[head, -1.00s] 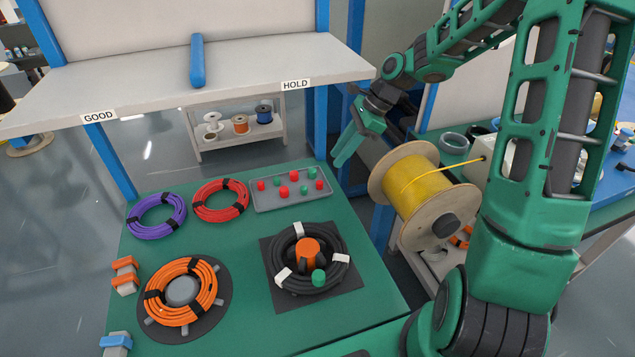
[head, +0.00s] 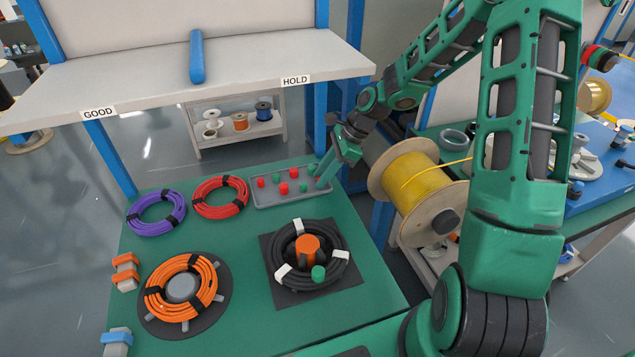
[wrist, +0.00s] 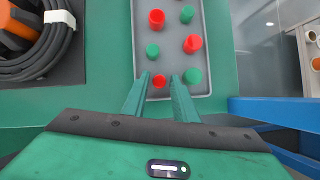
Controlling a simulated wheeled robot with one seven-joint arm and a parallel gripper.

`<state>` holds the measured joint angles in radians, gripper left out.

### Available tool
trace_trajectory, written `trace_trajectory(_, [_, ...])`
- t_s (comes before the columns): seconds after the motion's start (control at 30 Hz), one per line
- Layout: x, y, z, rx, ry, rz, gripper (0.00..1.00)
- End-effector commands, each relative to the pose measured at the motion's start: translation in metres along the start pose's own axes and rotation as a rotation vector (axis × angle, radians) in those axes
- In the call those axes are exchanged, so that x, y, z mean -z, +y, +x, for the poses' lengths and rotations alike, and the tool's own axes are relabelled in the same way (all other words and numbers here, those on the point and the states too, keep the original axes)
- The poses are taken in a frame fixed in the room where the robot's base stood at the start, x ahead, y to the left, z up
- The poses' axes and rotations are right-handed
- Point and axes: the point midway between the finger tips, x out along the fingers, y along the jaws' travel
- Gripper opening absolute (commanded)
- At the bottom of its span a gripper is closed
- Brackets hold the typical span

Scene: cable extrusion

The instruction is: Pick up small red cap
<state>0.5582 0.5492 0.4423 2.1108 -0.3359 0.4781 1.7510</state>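A small red cap (wrist: 159,81) shows in the wrist view between the tips of my gripper's fingers, at the near end of the grey tray (wrist: 143,32). My gripper (wrist: 160,77) is open, with a finger on each side of this cap; I cannot tell whether either touches it. In the head view my gripper (head: 321,178) reaches down over the right end of the tray (head: 272,205), and its fingers partly hide the caps there. Two larger red caps, a left one (wrist: 156,18) and a right one (wrist: 193,43), stand farther along the tray.
Green caps stand close by: one (wrist: 192,76) just right of the right finger, another (wrist: 153,51) beyond the red cap. A black cable coil (head: 340,270) lies nearer me on the green table. A shelf (head: 240,70) is behind the tray; a yellow cable spool (head: 415,185) stands to the right.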

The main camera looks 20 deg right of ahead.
Motion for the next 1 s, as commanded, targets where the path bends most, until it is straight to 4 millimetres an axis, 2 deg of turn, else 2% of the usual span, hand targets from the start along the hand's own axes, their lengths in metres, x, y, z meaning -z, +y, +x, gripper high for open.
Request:
trace_trajectory(0.13, [0.0,0.0,0.0,0.0,0.0,0.0,0.26])
trace_trajectory(0.27, [0.0,0.0,0.0,0.0,0.0,0.0,0.0])
trace_trajectory(0.73, [-0.001,0.0,-0.002,0.0,0.0,0.0,0.0])
trace_trajectory(1.0, [-0.009,0.0,-0.015,0.001,0.0,-0.002,0.0])
